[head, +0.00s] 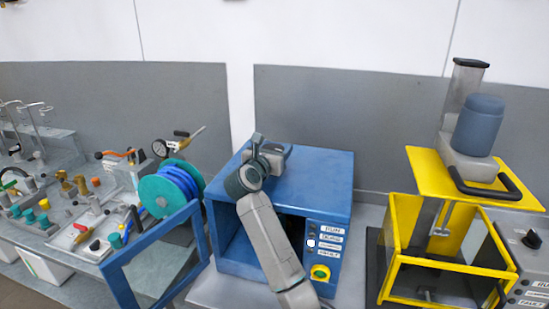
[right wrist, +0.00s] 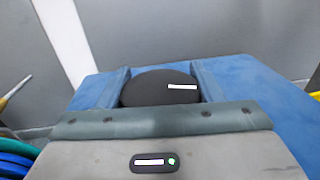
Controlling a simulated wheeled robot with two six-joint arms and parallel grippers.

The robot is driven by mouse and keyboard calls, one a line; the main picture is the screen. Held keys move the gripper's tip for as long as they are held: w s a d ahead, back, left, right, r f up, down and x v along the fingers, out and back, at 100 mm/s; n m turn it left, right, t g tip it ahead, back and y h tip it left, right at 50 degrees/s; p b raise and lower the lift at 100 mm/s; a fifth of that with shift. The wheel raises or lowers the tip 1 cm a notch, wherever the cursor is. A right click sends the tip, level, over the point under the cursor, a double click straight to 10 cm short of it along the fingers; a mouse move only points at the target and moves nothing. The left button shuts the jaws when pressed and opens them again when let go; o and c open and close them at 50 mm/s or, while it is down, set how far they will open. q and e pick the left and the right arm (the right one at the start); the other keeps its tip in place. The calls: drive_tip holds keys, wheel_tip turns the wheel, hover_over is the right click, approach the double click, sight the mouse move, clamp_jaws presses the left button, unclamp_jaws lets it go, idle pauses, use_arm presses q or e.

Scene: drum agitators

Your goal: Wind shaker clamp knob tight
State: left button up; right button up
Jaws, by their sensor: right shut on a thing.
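The blue shaker box (head: 325,165) stands on the bench in the middle of the head view, its front open and dark inside. My right gripper (head: 274,153) is at the top of this box, with my forearm reaching up in front of the opening. In the right wrist view, a round black knob (right wrist: 150,90) with a white mark lies between the two fingers of my right gripper (right wrist: 160,82), which is shut on it. The lower part of the knob is hidden behind the gripper body. In the head view the knob is mostly hidden by the gripper. My left gripper is not in view.
A panel with labels and a yellow-ringed knob (head: 320,272) is on the box's front right. A yellow frame (head: 396,220) with a blue-grey motor (head: 479,125) stands at right. A blue hose reel (head: 172,190) and bench fittings are at left. A grey wall panel is behind.

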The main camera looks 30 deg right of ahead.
idle(0.3)
drive_tip(key=o, duration=1)
drive_tip(key=shift+c, duration=0.2)
drive_tip(key=shift+s+a, duration=0.1)
drive_tip(key=shift+a, duration=0.05)
drive_tip(key=shift+s+a+f+b, duration=0.15)
drive_tip(key=shift+a+b, duration=0.1)
drive_tip(key=shift+b, duration=0.1)
drive_tip(key=b+v, duration=0.4)
drive_tip(key=v, duration=0.5)
drive_tip(key=shift+w+a, duration=0.1)
drive_tip(key=shift+w, duration=0.1)
drive_tip(key=shift+s+a+b, duration=0.35)
drive_tip(key=shift+s+a, duration=0.05)
